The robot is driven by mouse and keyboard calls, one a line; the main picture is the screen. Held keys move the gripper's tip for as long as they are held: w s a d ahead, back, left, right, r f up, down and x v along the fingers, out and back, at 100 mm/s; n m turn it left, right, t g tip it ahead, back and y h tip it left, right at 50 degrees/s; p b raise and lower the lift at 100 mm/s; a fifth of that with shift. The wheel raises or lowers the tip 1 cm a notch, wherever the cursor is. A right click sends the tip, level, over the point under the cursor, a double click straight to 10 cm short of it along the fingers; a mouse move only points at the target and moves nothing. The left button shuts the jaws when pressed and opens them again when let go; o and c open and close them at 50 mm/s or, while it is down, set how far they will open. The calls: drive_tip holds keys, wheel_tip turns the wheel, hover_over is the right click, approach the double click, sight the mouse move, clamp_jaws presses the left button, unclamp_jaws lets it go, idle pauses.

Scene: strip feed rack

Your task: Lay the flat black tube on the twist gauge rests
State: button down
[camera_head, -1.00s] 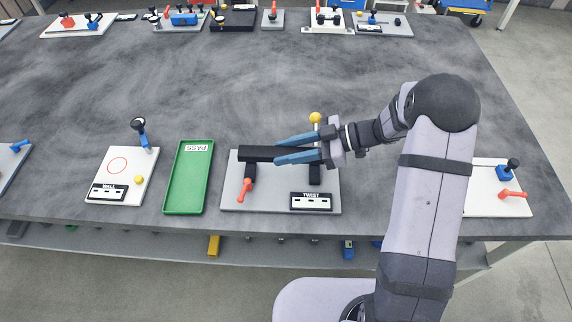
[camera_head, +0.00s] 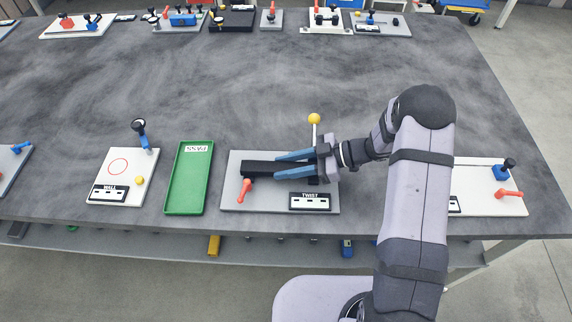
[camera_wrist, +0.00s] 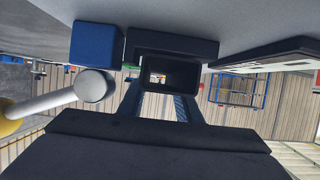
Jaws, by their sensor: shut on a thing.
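The black tube (camera_head: 258,167) lies level over the twist gauge (camera_head: 262,200), a grey plate with a TWIST label. My gripper (camera_head: 277,168) is shut on the tube with its blue fingers along both sides. In the wrist view the hollow square end of the tube (camera_wrist: 166,74) shows between the fingers. A black rest (camera_wrist: 172,44) is right against the tube there, on the plate side. I cannot tell whether the tube bears fully on it. The other rest, by the red lever (camera_head: 244,190), is mostly hidden under the tube.
A lever with a yellow ball (camera_head: 314,119) stands behind my gripper; its rod (camera_wrist: 55,98) and a blue block (camera_wrist: 96,44) are close in the wrist view. A green PASS tray (camera_head: 188,205) and the WALL gauge (camera_head: 145,173) are to the left. The table's middle is clear.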

drive_tip(key=shift+f, duration=0.1)
drive_tip(key=c, duration=1.6)
unclamp_jaws()
drive_tip(key=shift+o, duration=0.2)
drive_tip(key=shift+d, duration=0.1)
drive_tip(key=b+v, duration=0.3)
drive_tip(key=v, duration=0.9)
drive_tip(key=shift+r+b, duration=0.2)
drive_tip(key=shift+b, duration=0.15)
